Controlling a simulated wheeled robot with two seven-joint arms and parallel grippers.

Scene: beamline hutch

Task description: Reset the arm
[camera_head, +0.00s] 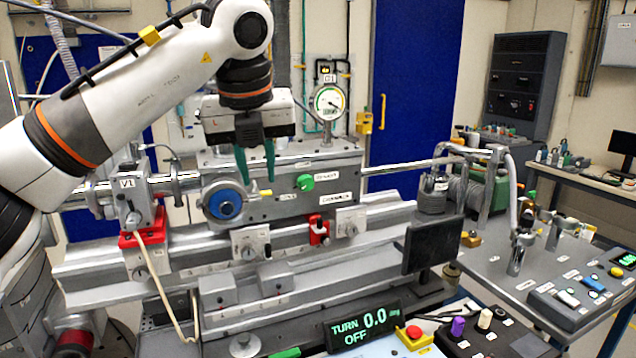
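My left arm (120,95) comes in from the left, white with orange bands, and bends down at the wrist. My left gripper (257,178) points downward with two green fingers. The fingers are apart with nothing visible between them. They hang in front of the upper part of the grey chamber (330,172), above and right of its round blue-centred port (226,203). I cannot tell whether the fingertips touch the chamber. My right gripper is not in view.
A grey rail bench (380,218) carries the chamber and a valve block (130,200). A dark monitor (432,245), a display reading "TURN 0.0 OFF" (362,328) and a red button (414,332) are in front. A side table (490,268) holds controls.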

